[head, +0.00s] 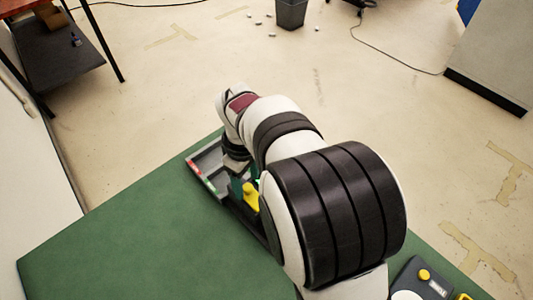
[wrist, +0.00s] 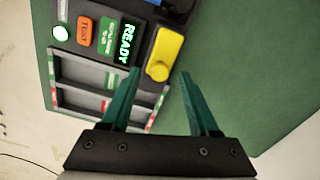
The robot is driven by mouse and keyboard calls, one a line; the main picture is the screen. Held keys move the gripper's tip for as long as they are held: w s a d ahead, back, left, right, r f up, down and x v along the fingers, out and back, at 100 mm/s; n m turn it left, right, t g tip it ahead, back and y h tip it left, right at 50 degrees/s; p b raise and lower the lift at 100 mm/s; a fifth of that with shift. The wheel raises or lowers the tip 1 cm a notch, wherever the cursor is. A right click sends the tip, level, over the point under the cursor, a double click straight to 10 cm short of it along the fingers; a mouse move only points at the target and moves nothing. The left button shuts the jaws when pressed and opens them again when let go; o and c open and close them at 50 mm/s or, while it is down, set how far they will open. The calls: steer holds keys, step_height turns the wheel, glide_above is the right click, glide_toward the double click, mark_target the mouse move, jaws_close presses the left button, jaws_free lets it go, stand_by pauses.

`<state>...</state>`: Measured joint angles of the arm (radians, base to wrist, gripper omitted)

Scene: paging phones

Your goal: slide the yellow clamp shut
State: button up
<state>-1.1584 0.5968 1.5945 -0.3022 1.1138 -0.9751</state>
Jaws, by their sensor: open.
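The yellow clamp (wrist: 166,50) is a block with a rounded knob at its lower end, on the right side of a dark panel. It also shows in the head view as a yellow piece (head: 251,197) beside my arm. My gripper (wrist: 160,73) is open, with two teal fingers pointing toward the panel. In the wrist view the clamp's knob lies between and just above the fingertips. Nothing is held between them. I cannot tell whether a finger touches the clamp. In the head view my arm hides most of the gripper and panel.
The panel carries a lit READY display (wrist: 126,44), an orange TEST button (wrist: 84,32), a green button (wrist: 107,36) and a white light (wrist: 61,33). A grey compartment tray (wrist: 84,72) adjoins it. The green table (head: 120,240) is clear at left. Another dark device (head: 420,279) stands at lower right.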

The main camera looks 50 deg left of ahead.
steer(key=shift+f, duration=0.4)
jaws_close()
stand_by(1.2)
